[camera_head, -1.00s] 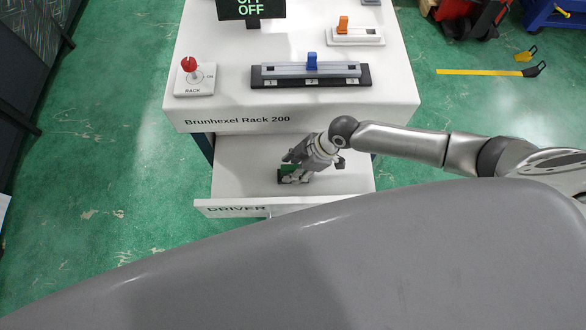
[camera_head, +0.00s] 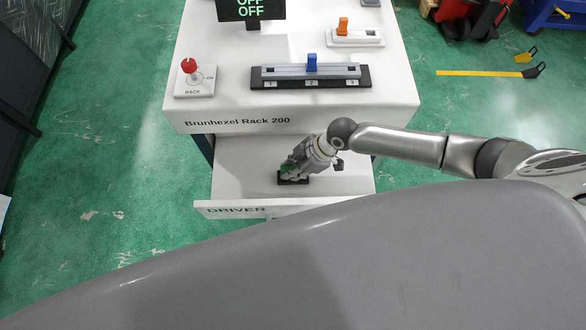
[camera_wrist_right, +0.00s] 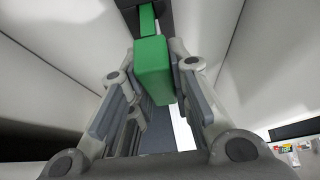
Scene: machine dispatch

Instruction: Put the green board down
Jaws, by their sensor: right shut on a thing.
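The green board (camera_head: 288,170) is between the fingers of my right gripper (camera_head: 291,171), over the open drawer (camera_head: 235,182) labelled DRIVER. In the right wrist view the green board (camera_wrist_right: 153,70) is a green block, with a finger of the right gripper (camera_wrist_right: 156,62) on each side, shut on it. A small black base (camera_head: 304,181) lies on the drawer floor just below the gripper. I cannot tell whether the board touches it. A second green patch (camera_wrist_right: 147,18) shows beyond the board on a dark strip. My left gripper is not in view.
Above the drawer is the white Brunhexel Rack 200 top (camera_head: 225,100), with a red-knobbed lever (camera_head: 189,66), a blue slider (camera_head: 312,62), an orange switch (camera_head: 343,26) and a display reading OFF (camera_head: 250,8). The drawer floor left of the gripper is bare.

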